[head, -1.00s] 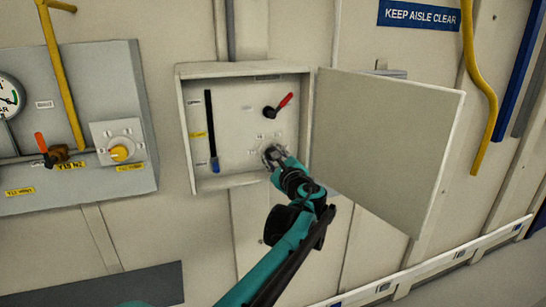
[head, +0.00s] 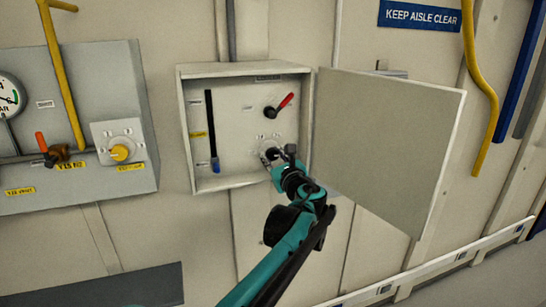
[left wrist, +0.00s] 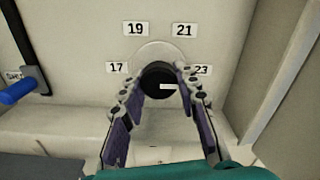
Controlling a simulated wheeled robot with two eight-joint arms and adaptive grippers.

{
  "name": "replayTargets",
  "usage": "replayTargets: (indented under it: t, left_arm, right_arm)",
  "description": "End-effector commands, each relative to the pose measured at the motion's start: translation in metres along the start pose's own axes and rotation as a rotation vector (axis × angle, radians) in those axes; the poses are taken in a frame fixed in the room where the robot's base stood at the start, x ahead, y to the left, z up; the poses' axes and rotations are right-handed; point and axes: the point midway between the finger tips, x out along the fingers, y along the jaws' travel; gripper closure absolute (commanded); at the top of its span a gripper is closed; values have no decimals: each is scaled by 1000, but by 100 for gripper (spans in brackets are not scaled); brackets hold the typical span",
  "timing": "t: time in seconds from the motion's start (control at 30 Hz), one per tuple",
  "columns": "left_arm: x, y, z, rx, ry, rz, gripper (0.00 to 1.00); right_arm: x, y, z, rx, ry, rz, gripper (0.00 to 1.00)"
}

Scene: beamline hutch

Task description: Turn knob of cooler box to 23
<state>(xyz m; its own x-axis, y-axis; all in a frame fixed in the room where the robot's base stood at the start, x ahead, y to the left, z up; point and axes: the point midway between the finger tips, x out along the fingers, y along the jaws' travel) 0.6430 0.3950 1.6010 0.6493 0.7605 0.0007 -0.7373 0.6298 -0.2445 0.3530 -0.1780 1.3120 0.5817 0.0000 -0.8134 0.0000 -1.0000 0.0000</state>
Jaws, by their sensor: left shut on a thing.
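The cooler box (head: 185,130) is a pale wall box with its door (head: 385,145) swung open to the right. Its black knob (left wrist: 158,80) sits low on the inner panel, on a pale round plate. In the left wrist view, labels 17, 19, 21 and 23 (left wrist: 201,70) arc around it. The knob's white mark points right, roughly toward the 23 side; the finger covers part of that side. My left gripper (head: 276,155) is shut on the knob, one finger on each side; it also shows in the left wrist view (left wrist: 160,82). My right gripper is not in view.
In the box are a red-handled switch (head: 278,106) and a dark vertical slot with a blue handle (head: 215,164). A grey panel (head: 105,75) at left carries a gauge, an orange-handled valve and a yellow knob (head: 120,152). The open door stands right of my arm.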

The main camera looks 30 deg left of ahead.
Motion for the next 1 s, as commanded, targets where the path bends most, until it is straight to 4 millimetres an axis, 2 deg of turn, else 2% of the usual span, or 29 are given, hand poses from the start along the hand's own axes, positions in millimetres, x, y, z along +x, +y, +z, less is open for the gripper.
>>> replayTargets:
  t: [0.3, 0.33, 0.4, 0.77, 0.87, 1.0]
  left_arm:
    - [0, 1, -2, -1, 3, 1, 98]
    - [0, 1, -2, -2, 3, 1, 67]
    - [0, 1, -2, -1, 2, 1, 48]
    - [-4, 0, -1, -1, 1, 0, 48]
    - [-14, -1, -1, -1, 2, -3, 48]
    - [-43, -1, -1, -1, 2, -4, 48]
  right_arm:
    - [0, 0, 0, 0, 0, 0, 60]
    - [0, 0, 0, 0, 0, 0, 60]
    - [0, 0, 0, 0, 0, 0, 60]
    - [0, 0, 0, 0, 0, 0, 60]
    - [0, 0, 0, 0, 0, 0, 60]
    - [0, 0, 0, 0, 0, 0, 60]
